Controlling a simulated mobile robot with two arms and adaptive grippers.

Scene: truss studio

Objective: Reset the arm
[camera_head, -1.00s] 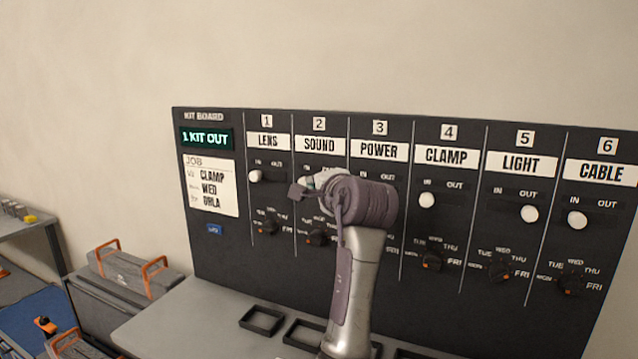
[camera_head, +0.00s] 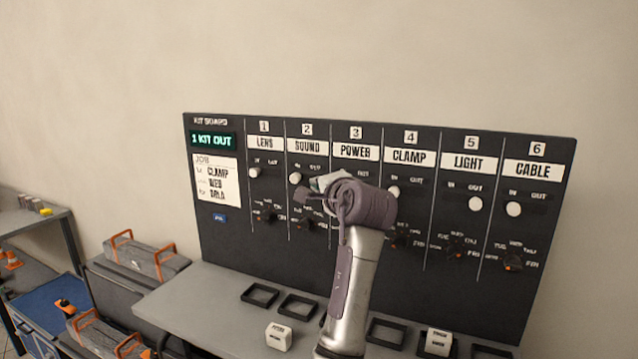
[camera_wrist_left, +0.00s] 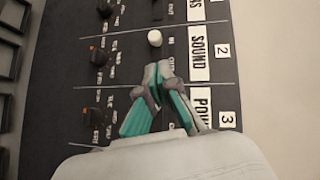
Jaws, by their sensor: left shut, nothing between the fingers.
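My left arm rises in front of the dark kit board (camera_head: 270,235). My left gripper (camera_head: 306,194) is by the SOUND and POWER columns, shut and empty. In the left wrist view its closed fingertips (camera_wrist_left: 158,68) point at the SOUND column, just below the white SOUND knob (camera_wrist_left: 155,38), with a small gap showing. The LENS knob (camera_head: 254,172), CLAMP knob (camera_head: 393,192) and CABLE knob (camera_head: 513,209) sit toward IN; the LIGHT knob (camera_head: 474,197) sits toward OUT. My arm hides the POWER knob. My right gripper is not in view.
A grey bench (camera_head: 205,300) below the board holds several dark square trays (camera_head: 260,295) and two white blocks, one at the left (camera_head: 278,336) and one at the right (camera_head: 438,342). Grey cases with orange handles (camera_head: 145,257) stand at the left.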

